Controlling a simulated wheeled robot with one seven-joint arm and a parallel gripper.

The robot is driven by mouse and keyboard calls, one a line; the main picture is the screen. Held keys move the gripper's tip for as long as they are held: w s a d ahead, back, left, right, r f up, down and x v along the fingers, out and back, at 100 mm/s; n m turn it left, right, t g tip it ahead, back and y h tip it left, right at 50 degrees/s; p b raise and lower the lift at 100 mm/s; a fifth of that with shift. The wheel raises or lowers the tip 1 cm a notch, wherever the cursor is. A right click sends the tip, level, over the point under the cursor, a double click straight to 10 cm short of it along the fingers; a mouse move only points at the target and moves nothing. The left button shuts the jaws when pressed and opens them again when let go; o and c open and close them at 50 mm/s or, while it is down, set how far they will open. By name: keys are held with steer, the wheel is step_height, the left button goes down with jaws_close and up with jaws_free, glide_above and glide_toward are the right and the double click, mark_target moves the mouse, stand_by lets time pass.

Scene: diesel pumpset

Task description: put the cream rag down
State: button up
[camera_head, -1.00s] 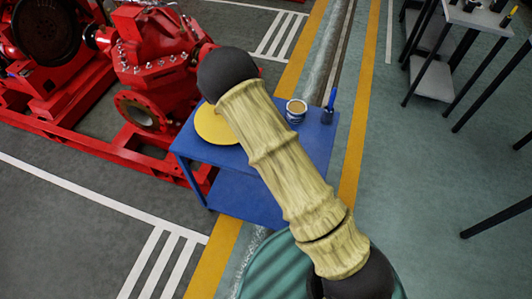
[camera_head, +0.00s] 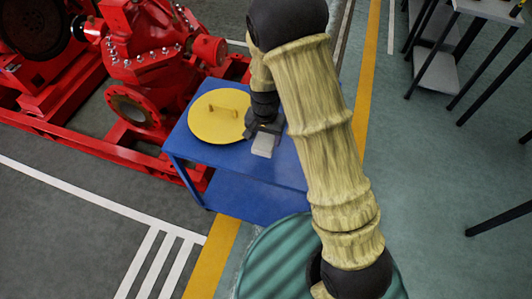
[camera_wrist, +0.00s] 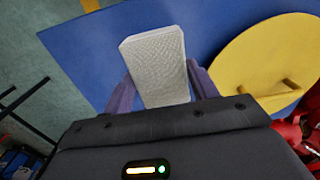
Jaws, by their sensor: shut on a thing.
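The cream rag (camera_head: 264,145) looks like a pale, folded, textured block. It also shows in the wrist view (camera_wrist: 157,62), between the two purple-grey fingers. My gripper (camera_head: 265,132) is shut on it, and the rag sticks out past the fingertips in the wrist view (camera_wrist: 161,84). My gripper holds it over the blue table top (camera_head: 205,150), just right of the yellow disc. I cannot tell whether the rag touches the table.
A yellow round lid with a handle (camera_head: 213,122) lies on the table's left part. Red pump machinery (camera_head: 140,65) stands behind and left. My arm hides the table's right part. A ribbed green drum top (camera_head: 265,262) is in front. The table's front-left area is clear.

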mark_target(266, 138)
steer(key=shift+w+f, duration=0.15)
steer(key=shift+f, duration=1.55)
steer(key=shift+f, duration=2.3)
steer(key=shift+f, duration=0.1)
steer(key=o, duration=1)
steer(key=shift+f, duration=0.2)
steer(key=r, duration=1.7)
steer(key=shift+d+r, duration=0.3)
steer(key=shift+d, duration=0.05)
